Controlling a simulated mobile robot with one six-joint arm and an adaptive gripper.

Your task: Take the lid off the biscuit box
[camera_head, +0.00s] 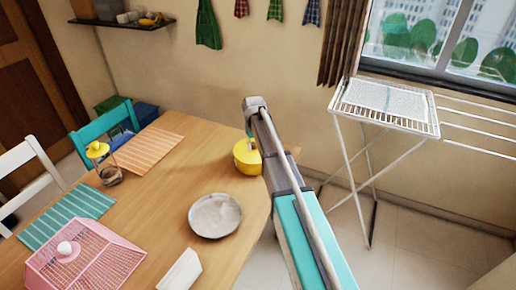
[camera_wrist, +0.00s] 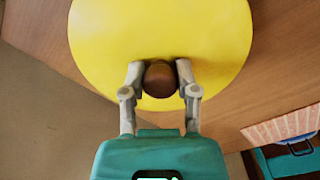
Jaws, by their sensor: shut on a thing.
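The biscuit box (camera_head: 243,160) is round and yellow and stands near the table's far right edge in the head view, partly hidden by my arm. In the wrist view its yellow lid (camera_wrist: 160,35) fills the upper middle. A round brown knob (camera_wrist: 160,79) stands up from the lid. My gripper (camera_wrist: 160,78) is shut on the knob, one finger on each side. I cannot tell whether the lid rests on the box or is raised.
A drying rack (camera_head: 385,107) stands at the right.

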